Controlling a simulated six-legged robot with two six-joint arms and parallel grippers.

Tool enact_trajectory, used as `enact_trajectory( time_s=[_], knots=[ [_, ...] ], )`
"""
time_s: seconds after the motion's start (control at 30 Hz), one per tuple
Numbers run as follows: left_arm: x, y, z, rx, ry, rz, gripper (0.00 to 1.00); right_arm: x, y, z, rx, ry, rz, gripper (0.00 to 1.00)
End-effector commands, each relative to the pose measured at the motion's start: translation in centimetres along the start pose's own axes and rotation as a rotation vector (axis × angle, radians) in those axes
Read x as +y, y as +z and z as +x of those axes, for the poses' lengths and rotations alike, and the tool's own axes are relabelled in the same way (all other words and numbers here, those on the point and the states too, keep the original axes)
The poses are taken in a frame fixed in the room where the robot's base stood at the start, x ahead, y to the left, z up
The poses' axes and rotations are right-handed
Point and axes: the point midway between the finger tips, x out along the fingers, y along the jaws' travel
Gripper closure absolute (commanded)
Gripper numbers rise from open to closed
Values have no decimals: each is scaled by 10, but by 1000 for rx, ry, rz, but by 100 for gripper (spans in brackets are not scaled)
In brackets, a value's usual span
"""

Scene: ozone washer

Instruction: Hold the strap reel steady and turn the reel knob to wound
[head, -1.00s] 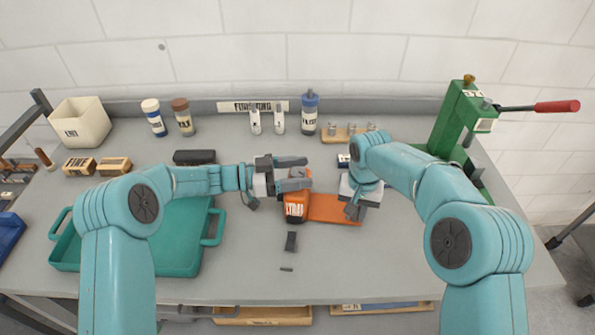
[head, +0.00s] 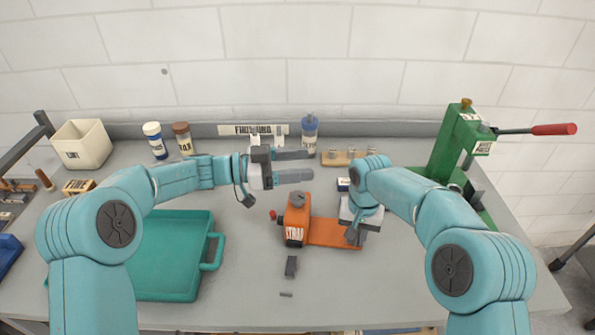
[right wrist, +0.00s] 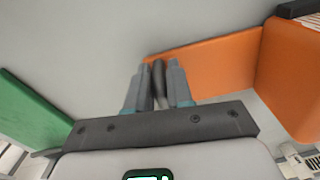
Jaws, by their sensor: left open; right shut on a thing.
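The orange strap reel (head: 296,222) stands on the bench with a flat orange plate (head: 334,232) reaching to the right and a white label on its front. Its grey knob (head: 297,199) sits on top; I cannot read a setting for it. My left gripper (head: 312,165) is open and empty, behind and above the reel, clear of the knob. My right gripper (head: 353,238) is at the plate's right end. In the right wrist view its fingers (right wrist: 158,78) are shut on a narrow dark piece at the end of the strap reel's plate (right wrist: 205,62).
A small red knob (head: 272,215) is at the reel's left side. A dark block (head: 291,266) lies in front. A teal tray (head: 165,283) is at left, a green press (head: 455,150) with a red handle at right. Bottles and a label strip line the back.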

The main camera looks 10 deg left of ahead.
Motion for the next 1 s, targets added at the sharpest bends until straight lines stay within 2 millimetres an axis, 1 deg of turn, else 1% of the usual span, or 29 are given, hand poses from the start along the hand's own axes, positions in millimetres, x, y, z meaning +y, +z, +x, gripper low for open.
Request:
enact_trajectory(
  time_s=[0.23, 0.27, 0.3, 0.33, 0.37, 0.63, 0.73, 0.87, 1.0],
  knots=[
    [0, 0, 0, 0, 0, 1, 37, 0, 0, -1, 2, -1, 1, 100],
    [0, 0, 0, 0, 0, 1, 37, 0, 0, -1, 2, -1, 1, 76],
    [0, 0, 0, 0, 0, 1, 37, 0, 0, -1, 2, -1, 1, 63],
    [0, 0, 0, 0, 0, 1, 37, 0, 0, -1, 2, -1, 1, 53],
    [0, 0, 0, 0, 0, 1, 37, 0, 0, -1, 2, -1, 1, 49],
    [0, 0, 0, 0, 0, 1, 37, 0, 0, -1, 1, -1, 0, 49],
    [0, 0, 0, 0, 0, 1, 37, 0, -1, -9, 4, -2, 1, 49],
    [0, 0, 0, 0, 0, 1, 37, -1, -1, -33, 5, -2, 1, 49],
    [0, 0, 0, 0, 0, 1, 37, 0, -1, -66, 6, -2, 1, 49]
  ],
)
